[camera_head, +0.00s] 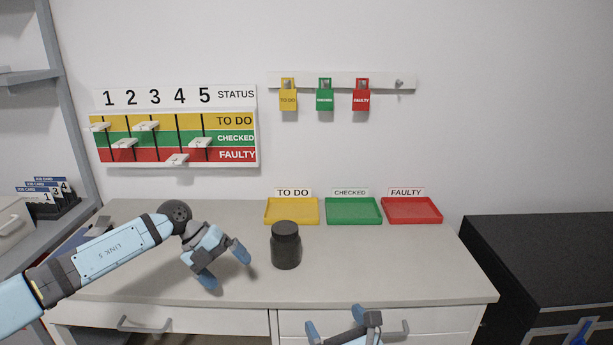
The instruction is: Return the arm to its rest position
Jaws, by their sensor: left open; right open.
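My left arm comes in from the left, and my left gripper (229,270) is open and empty above the left part of the counter. Its fingers point down and to the right, apart from the dark jar. My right gripper (333,318) is at the bottom edge, in front of the drawers. It is open and appears empty; only its upper part shows and the rest is cut off by the frame.
A dark lidded jar (286,246) stands on the counter (400,262). Yellow (292,222), green (353,221) and red (412,220) trays lie at the back. A status board (178,138) and hanging tags (325,100) are on the wall. The counter's right front is clear.

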